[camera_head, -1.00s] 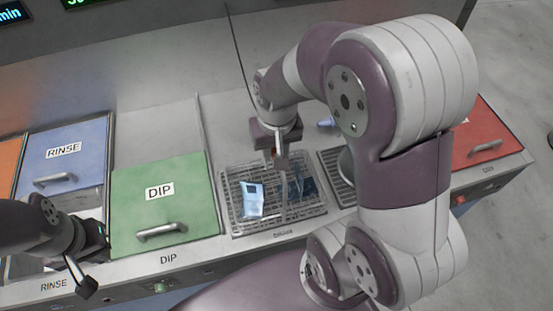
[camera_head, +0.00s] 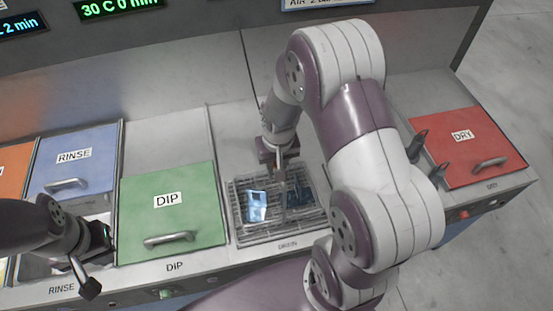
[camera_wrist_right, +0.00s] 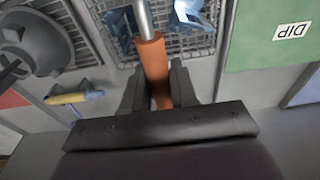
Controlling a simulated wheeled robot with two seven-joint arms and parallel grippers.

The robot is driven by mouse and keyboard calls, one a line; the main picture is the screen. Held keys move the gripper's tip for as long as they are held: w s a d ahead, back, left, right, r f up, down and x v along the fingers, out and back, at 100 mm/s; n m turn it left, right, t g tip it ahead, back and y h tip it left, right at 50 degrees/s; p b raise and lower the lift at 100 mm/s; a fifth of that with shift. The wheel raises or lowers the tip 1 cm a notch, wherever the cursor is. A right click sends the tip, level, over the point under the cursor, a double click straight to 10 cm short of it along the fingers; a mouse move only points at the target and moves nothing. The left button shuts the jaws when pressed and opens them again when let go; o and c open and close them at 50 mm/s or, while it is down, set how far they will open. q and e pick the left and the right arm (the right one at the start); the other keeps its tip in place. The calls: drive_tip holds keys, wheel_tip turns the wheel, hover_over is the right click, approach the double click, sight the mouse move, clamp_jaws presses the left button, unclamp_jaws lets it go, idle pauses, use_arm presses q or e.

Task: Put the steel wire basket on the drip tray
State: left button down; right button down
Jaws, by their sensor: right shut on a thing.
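The steel wire basket (camera_head: 247,222) is at the drain station in the head view, with a light blue piece and a dark blue piece in it. The drip tray (camera_head: 290,238) shows as a rim under the basket; whether they touch is not clear. My right gripper (camera_head: 279,160) is above the basket, shut on its upright handle. The right wrist view shows the orange grip (camera_wrist_right: 153,70) between the fingers, with a steel rod running to the basket. My left gripper (camera_head: 98,262) is empty, fingers apart, at the left near the rinse station.
A green DIP lid (camera_head: 170,205) is left of the basket, a blue RINSE lid (camera_head: 75,175) further left. A red DRY lid (camera_head: 465,150) is at right, with dark upright pieces (camera_head: 418,146) beside it. My right arm hides the counter between.

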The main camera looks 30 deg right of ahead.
drive_tip(key=c, duration=0.9)
unclamp_jaws()
drive_tip(key=shift+r, duration=0.25)
wheel_tip(320, 180, up, 11)
drive_tip(key=s+b, duration=0.1)
drive_tip(key=s+a+f+n, duration=0.1)
drive_tip(key=s, duration=0.1)
drive_tip(key=s+a+f+n, duration=0.1)
drive_tip(key=s+a, duration=0.1)
drive_tip(key=s, duration=0.1)
drive_tip(key=s+a+f+n, duration=0.1)
drive_tip(key=s+a+f, duration=0.1)
drive_tip(key=s, duration=0.1)
drive_tip(key=shift+f, duration=0.1)
